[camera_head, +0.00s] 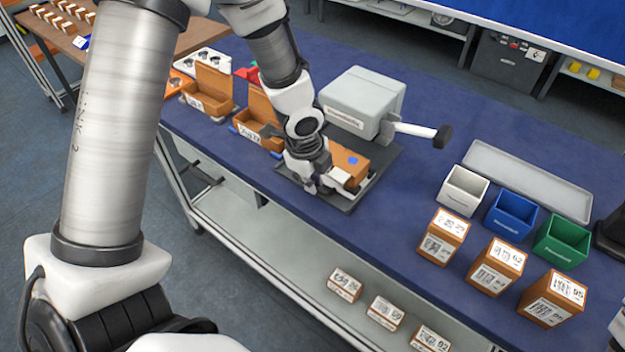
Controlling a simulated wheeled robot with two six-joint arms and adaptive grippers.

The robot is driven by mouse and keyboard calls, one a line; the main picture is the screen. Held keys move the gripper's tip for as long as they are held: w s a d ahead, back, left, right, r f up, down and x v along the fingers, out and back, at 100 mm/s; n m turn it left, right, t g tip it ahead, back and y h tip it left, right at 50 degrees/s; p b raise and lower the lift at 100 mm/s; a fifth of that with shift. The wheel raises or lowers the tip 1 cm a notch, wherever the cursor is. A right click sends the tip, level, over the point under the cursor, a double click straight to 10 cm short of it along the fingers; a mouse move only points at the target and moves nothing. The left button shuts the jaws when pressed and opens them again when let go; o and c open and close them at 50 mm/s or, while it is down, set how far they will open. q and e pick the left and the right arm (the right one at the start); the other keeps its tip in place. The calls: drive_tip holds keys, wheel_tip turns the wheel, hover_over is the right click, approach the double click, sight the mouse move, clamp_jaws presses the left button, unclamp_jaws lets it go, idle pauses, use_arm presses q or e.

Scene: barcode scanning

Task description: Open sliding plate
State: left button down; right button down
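A grey machine (365,98) stands on the blue table (420,75), with a white lever ending in a black knob (443,136) on its right side. In front of it lies a dark flat plate (383,172), probably the sliding plate. An orange box with a blue mark (352,163) is on or just above this plate. My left gripper (325,184) is low over the plate's front left part, close beside the orange box. Its fingers are small and partly hidden, so I cannot tell their opening or whether they touch anything.
Open orange boxes (212,85) stand left of the machine. White (465,188), blue (511,214) and green (563,240) bins stand at the right, before a grey tray (530,180). Labelled orange boxes (495,266) line the front edge. More boxes sit on the lower shelf (270,245).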

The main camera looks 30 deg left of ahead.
use_arm(q)
drive_tip(key=shift+s+f+b, duration=0.3)
drive_tip(key=shift+s+b, duration=0.2)
drive_tip(key=shift+s, duration=0.05)
drive_tip(key=shift+s+r, duration=0.25)
drive_tip(key=shift+s, duration=0.35)
drive_tip(key=c, duration=1.4)
unclamp_jaws()
drive_tip(key=shift+w+f, duration=0.1)
drive_tip(key=shift+w, duration=0.1)
drive_tip(key=shift+o, duration=1)
drive_tip(key=shift+w+a, duration=0.1)
drive_tip(key=shift+w, duration=0.1)
drive_tip(key=shift+s, duration=0.15)
wheel_tip(320, 180, up, 12)
drive_tip(key=s, duration=0.2)
drive_tip(key=shift+a+f, duration=0.1)
